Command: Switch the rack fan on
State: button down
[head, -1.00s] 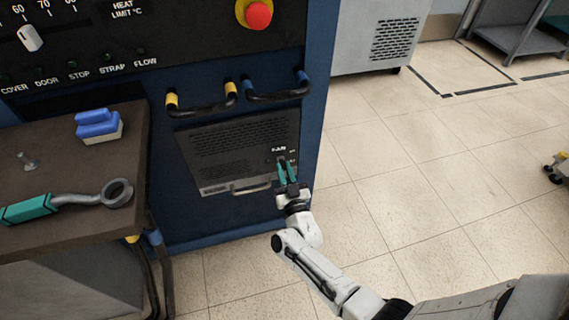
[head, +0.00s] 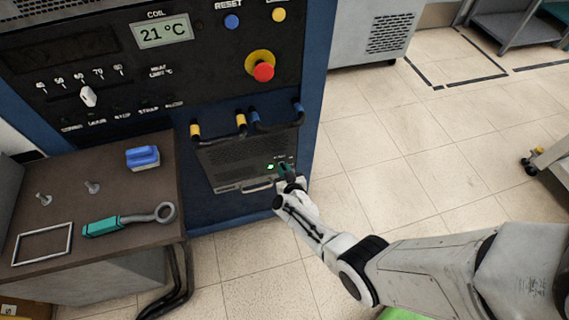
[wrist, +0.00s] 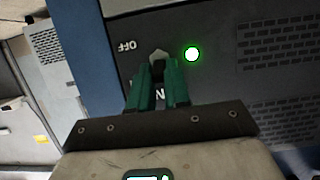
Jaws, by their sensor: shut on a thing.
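The rack fan panel (head: 225,180) is a dark vented box front low on the blue cabinet. Its green lamp (head: 271,167) is lit and also shows bright in the wrist view (wrist: 192,54). My gripper (head: 285,168) is at the panel's right side. In the wrist view its teal fingers (wrist: 158,72) are shut on the fan switch (wrist: 159,56), whose pale tip shows just past them. Another label is partly hidden by the fingers, with an N showing.
A brown bench (head: 110,215) at the left holds a teal-handled ring tool (head: 130,220), a blue block (head: 143,157) and a metal frame (head: 42,243). The tiled floor (head: 415,150) at the right is mostly clear.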

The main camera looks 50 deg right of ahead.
jog(key=shift+r+g+y+p, duration=0.4)
jog(key=shift+g+p, duration=0.1)
jog(key=shift+p, duration=0.6)
jog(key=shift+w, duration=0.1)
jog(key=shift+f+g+p, duration=0.1)
jog(key=shift+g+p, duration=0.2)
jog(key=shift+p, duration=0.3)
jog(key=c, duration=1.1)
grip_release()
jog(key=shift+d, duration=0.1)
jog(key=shift+p+v, duration=4.5)
jog(key=shift+v, duration=0.9)
